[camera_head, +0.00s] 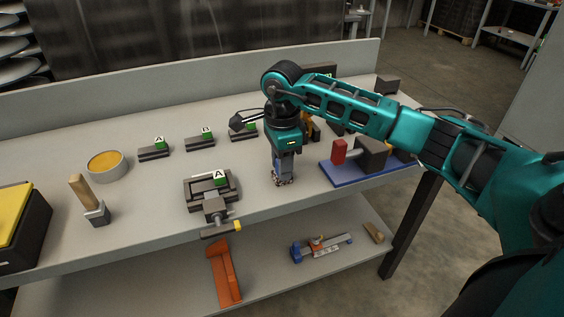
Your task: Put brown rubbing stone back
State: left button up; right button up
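My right gripper (282,180) points straight down just above or at the tabletop, right of the small vise (212,203). Its fingertips are small and speckled here, and I cannot tell whether they hold anything. No stone can be picked out with certainty as the brown rubbing stone. Dark bars with lettered green-and-white tags lie in a row: one tagged A (153,154), one tagged B (200,145), and a third (243,135) partly behind my arm. Another A tag (220,178) sits at the vise. My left gripper is not in view.
On the table (140,205) are a yellow-filled round dish (106,165), a wooden-handled tool (95,205) and a blue-based fixture (350,178). The lower shelf holds an orange tool (224,272), a blue-ended tool (320,247) and a tan block (374,232).

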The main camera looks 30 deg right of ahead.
jog(key=o, duration=0.3)
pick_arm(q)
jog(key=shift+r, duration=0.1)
pick_arm(e)
jog(key=shift+o, duration=0.2)
jog(key=shift+r, duration=0.25)
pick_arm(q)
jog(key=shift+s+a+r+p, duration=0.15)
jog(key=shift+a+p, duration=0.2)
jog(key=shift+p, duration=0.35)
pick_arm(e)
notch_tip(320, 180, up, 12)
jog(key=shift+f, duration=0.1)
